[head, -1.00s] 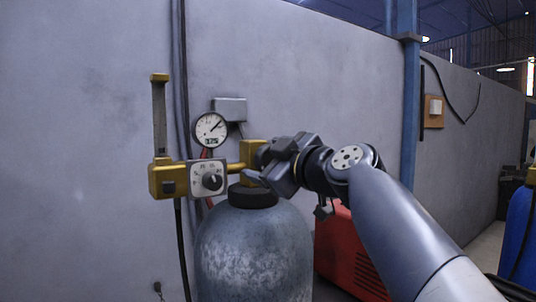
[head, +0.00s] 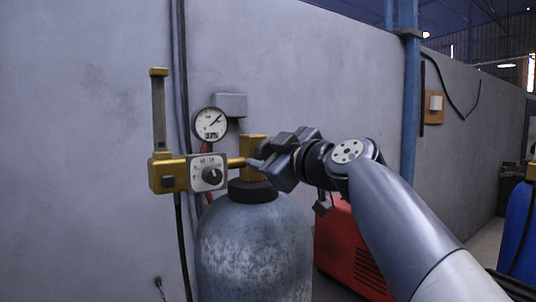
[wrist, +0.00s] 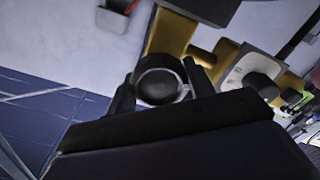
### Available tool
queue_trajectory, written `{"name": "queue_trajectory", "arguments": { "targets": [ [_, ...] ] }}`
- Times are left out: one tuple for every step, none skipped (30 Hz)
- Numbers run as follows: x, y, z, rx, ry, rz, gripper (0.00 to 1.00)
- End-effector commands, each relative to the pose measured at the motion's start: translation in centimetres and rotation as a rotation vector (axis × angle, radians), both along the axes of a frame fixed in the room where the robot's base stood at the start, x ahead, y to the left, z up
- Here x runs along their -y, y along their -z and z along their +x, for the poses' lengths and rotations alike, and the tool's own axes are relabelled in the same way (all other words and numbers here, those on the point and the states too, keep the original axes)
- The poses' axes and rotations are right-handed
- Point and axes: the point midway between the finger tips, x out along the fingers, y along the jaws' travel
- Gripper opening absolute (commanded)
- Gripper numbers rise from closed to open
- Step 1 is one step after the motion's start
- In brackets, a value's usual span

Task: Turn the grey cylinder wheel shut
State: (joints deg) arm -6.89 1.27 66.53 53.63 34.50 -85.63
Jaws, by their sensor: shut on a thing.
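The grey cylinder (head: 255,245) stands upright against the wall, with a black collar and a brass valve body (head: 254,144) on top. Its wheel (wrist: 160,84) is a dark round knob in the wrist view, between the two fingers of my gripper (wrist: 159,90). In the head view my gripper (head: 268,160) reaches in from the right at the valve's side, and its jaws hide the wheel. The jaws are shut on the wheel, one finger on each side. How far the wheel is turned cannot be seen.
A brass regulator with a dial plate (head: 208,173) and a round gauge (head: 211,124) sit left of the valve. A red machine (head: 345,250) stands behind the cylinder, below my arm. A blue cylinder (head: 518,235) is at the right edge.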

Motion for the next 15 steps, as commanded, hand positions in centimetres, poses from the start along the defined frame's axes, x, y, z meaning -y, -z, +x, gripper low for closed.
{"name": "queue_trajectory", "arguments": {
  "targets": [
    [-0.01, 0.13, 0.0, -0.008, -0.001, 0.011, 0.28],
    [-0.02, 0.16, 0.01, -0.016, -0.001, 0.022, 0.28],
    [-0.01, 0.19, 0.02, -0.026, 0.0, 0.037, 0.28],
    [-0.01, 0.2, 0.02, -0.035, 0.0, 0.05, 0.28],
    [0.0, 0.21, 0.02, -0.045, 0.0, 0.065, 0.28],
    [0.01, 0.22, 0.03, -0.06, 0.0, 0.086, 0.28],
    [0.02, 0.21, 0.04, -0.071, 0.0, 0.103, 0.28],
    [0.02, 0.22, 0.04, -0.083, 0.0, 0.121, 0.28],
    [0.03, 0.24, 0.06, -0.101, 0.001, 0.149, 0.28],
    [0.03, 0.24, 0.06, -0.116, 0.001, 0.17, 0.28],
    [0.03, 0.24, 0.06, -0.131, 0.001, 0.193, 0.28],
    [0.04, 0.22, 0.06, -0.152, 0.001, 0.224, 0.28],
    [0.05, 0.21, 0.06, -0.168, 0.001, 0.247, 0.28],
    [0.05, 0.2, 0.06, -0.184, 0.001, 0.271, 0.28],
    [0.05, 0.18, 0.06, -0.205, 0.0, 0.302, 0.28]
  ]
}}
